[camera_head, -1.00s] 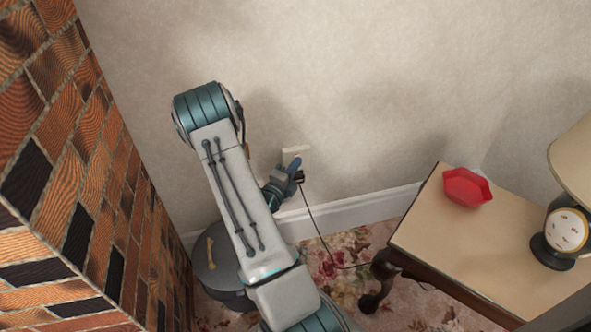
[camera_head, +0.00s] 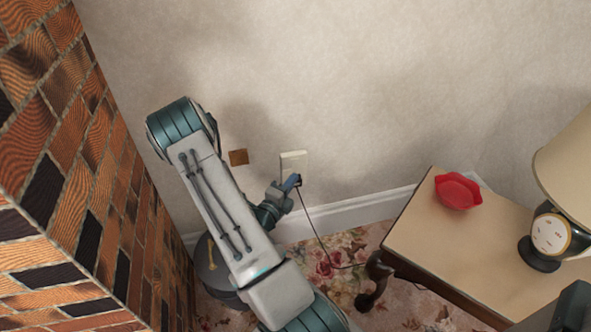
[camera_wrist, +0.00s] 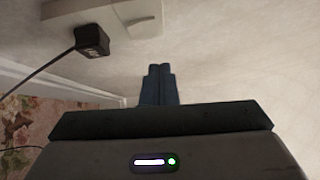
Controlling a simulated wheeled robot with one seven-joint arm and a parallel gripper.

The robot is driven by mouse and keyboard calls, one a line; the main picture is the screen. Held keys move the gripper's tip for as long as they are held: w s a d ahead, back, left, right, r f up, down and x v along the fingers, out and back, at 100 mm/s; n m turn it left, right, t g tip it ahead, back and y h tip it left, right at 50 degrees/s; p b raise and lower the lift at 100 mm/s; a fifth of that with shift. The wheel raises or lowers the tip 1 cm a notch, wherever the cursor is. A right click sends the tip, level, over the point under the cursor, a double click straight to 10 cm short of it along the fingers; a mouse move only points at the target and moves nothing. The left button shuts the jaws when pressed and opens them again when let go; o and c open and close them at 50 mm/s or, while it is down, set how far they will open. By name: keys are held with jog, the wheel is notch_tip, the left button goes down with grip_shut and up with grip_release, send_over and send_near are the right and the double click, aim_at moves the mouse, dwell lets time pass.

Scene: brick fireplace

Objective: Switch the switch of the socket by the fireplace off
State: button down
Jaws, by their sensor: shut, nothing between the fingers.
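The cream wall socket (camera_head: 293,161) is on the wall to the right of the brick fireplace. A black plug (camera_wrist: 91,40) with a dark cord sits in it. In the wrist view the socket plate (camera_wrist: 62,12) fills the upper left, and a pale raised part, perhaps the switch (camera_wrist: 141,24), shows on it to the right of the plug. My gripper (camera_head: 295,181) is at the lower part of the socket in the head view. Its fingers (camera_wrist: 160,68) are together and empty, below and right of the plate in the wrist view. I cannot tell whether they touch it.
The brick fireplace (camera_head: 75,190) is on the left. A small brown square (camera_head: 238,157) is on the wall. A wooden table (camera_head: 455,250) with a red bowl (camera_head: 458,191) and a lamp (camera_head: 548,235) stands right. A grey bin (camera_head: 208,272) is behind my arm.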

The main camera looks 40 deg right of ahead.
jog(key=p+v, duration=0.1)
jog(key=v, duration=0.6)
jog(key=shift+a+r+p, duration=0.25)
jog(key=shift+r+p, duration=0.05)
jog(key=shift+r, duration=0.1)
